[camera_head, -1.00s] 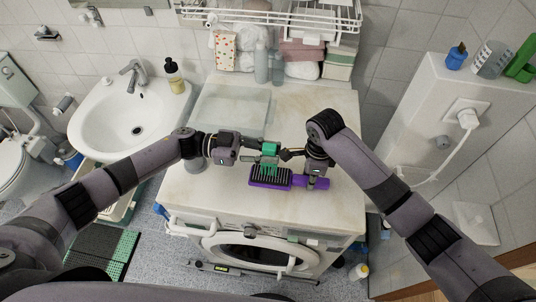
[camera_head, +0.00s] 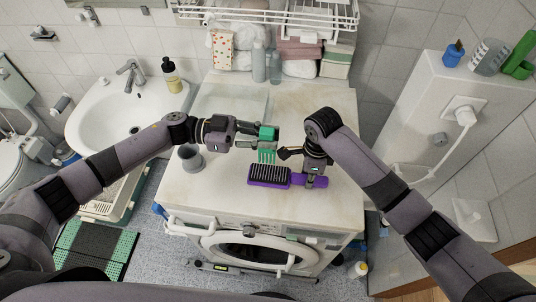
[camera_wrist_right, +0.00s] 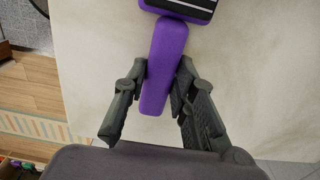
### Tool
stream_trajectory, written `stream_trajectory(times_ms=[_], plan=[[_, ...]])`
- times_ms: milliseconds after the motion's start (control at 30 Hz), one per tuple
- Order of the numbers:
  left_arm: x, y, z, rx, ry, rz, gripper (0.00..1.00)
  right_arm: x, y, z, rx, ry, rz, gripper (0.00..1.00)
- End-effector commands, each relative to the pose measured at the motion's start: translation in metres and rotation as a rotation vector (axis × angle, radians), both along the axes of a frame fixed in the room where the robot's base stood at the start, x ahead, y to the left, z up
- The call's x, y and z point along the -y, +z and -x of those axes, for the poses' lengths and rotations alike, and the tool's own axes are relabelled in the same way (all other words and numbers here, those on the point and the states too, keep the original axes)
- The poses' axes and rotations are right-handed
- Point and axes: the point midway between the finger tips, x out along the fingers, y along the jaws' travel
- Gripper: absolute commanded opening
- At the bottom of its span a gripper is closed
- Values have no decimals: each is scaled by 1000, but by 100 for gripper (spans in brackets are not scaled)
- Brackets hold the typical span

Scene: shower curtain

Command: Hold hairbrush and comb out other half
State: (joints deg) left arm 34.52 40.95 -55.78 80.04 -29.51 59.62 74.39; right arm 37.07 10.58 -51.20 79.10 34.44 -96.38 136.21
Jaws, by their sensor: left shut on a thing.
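The purple hairbrush (camera_head: 268,178) with black bristles lies on the white washing machine top, bristles up, head to the left. My right gripper (camera_head: 314,172) is shut on its purple handle. In the right wrist view my right gripper's fingers (camera_wrist_right: 163,85) flank the purple handle (camera_wrist_right: 162,75) on both sides, and part of the brush head shows at the top edge. My left gripper (camera_head: 257,139) is shut on a green comb (camera_head: 267,153). The comb's teeth point down, just behind the brush head, apparently clear of the bristles. I see no hair clearly on the brush.
A grey cup (camera_head: 190,157) stands on the machine top, below my left forearm. A clear mat (camera_head: 228,98) lies behind. Bottles (camera_head: 260,66) and towels (camera_head: 300,50) line the back. The sink (camera_head: 115,110) is at left. The machine's front right top is clear.

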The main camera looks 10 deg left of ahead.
Motion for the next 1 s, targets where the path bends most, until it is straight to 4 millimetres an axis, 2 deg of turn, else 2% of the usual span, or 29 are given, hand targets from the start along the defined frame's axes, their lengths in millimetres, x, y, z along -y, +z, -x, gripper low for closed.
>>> stream_trajectory(times_ms=[300,333,667,1000], plan=[[0,0,0,0,0,0,0,0,0,0,1,-1,1,20],[0,0,0,0,0,0,0,0,0,0,1,-1,1,26],[0,0,0,0,0,0,0,0,0,0,1,-1,0,48],[0,0,0,0,0,0,0,0,2,-1,1,0,0,48]])
